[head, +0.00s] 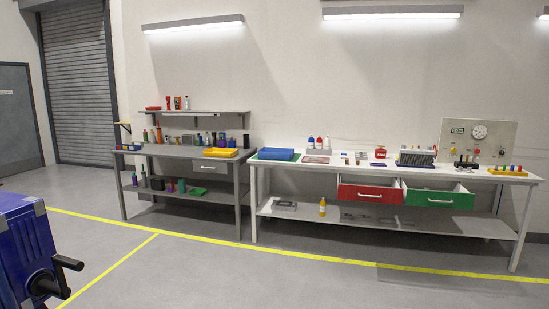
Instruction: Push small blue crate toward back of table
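Two blue containers stand on the benches, and I cannot tell for certain which one the task means. A small blue crate (128,148) sits at the left front corner of the grey workbench (185,151), with small coloured items in it. A larger, flat blue crate (275,154) lies at the left end of the white workbench (350,168), on a green mat. Both are far across the room.
The red drawer (370,191) and green drawer (438,195) under the white bench are pulled out. A yellow tray (221,153) is on the grey bench. Open floor lies in front.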

